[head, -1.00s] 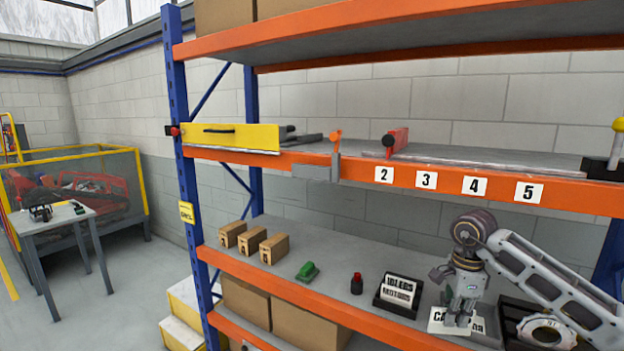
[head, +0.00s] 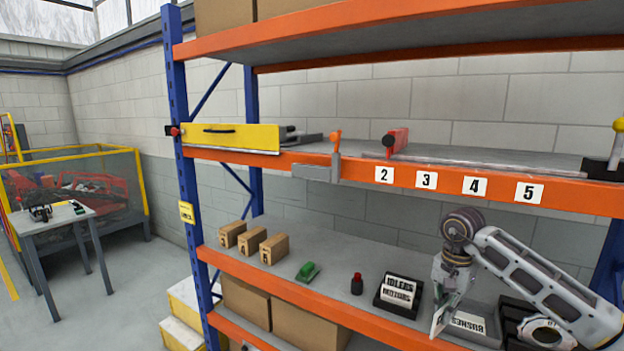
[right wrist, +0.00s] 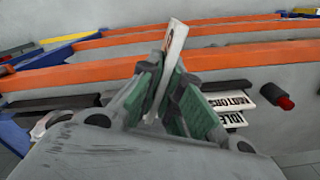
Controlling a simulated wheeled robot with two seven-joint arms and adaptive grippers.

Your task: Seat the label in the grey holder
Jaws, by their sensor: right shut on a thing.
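My right gripper (head: 447,297) is shut on a white label (head: 440,316), which is turned nearly edge-on in the head view and hangs below the fingers. In the right wrist view the label (right wrist: 171,52) stands up between the green-padded fingers (right wrist: 160,88). Its print is mostly hidden. A grey holder (head: 316,173) is on the orange beam of the upper shelf, left of the number 2 plate. My gripper is well below it and to its right. My left gripper is not in view.
A label reading BUSHES (head: 468,322) lies behind and right of my gripper. To the left are a black tray (head: 379,300) of lettered labels, a dark bottle with a red cap (head: 357,284), a green object (head: 308,272) and small brown boxes (head: 273,249). An orange lever (head: 336,138) stands by the holder.

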